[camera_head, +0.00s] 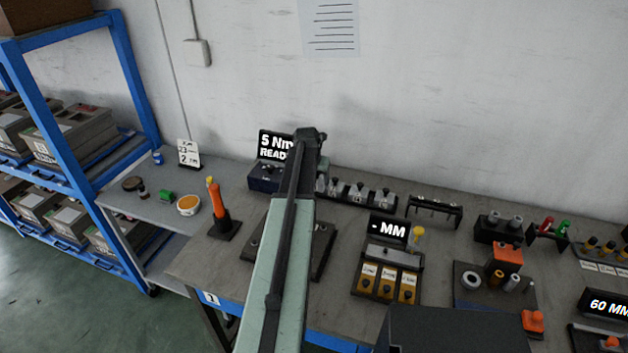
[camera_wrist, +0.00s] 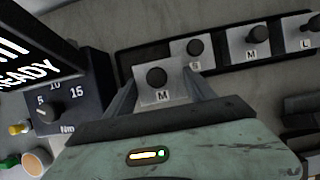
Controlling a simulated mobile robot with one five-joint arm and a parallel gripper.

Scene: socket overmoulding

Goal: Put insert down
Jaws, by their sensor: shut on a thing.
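My gripper (camera_wrist: 160,84) is shut on a pale grey insert marked M (camera_wrist: 173,96) with a round black knob on top, seen in the wrist view. The insert is at the left end of a dark rack (camera_wrist: 126,60). I cannot tell whether it rests in the rack or hangs just above it. Other inserts stand in the rack: one marked S (camera_wrist: 191,58), another M (camera_wrist: 249,57) and one marked L (camera_wrist: 303,44). In the head view the rack (camera_head: 374,202) is partly behind my arm, which hides my gripper and the held insert.
A dial box with a "5 Nm READY" display (camera_head: 268,176) stands close left of the rack. An orange-handled tool (camera_head: 218,208) stands farther left. The "MM" gauge (camera_head: 390,250) is in front of the rack, and a small hook stand (camera_head: 434,211) is to its right.

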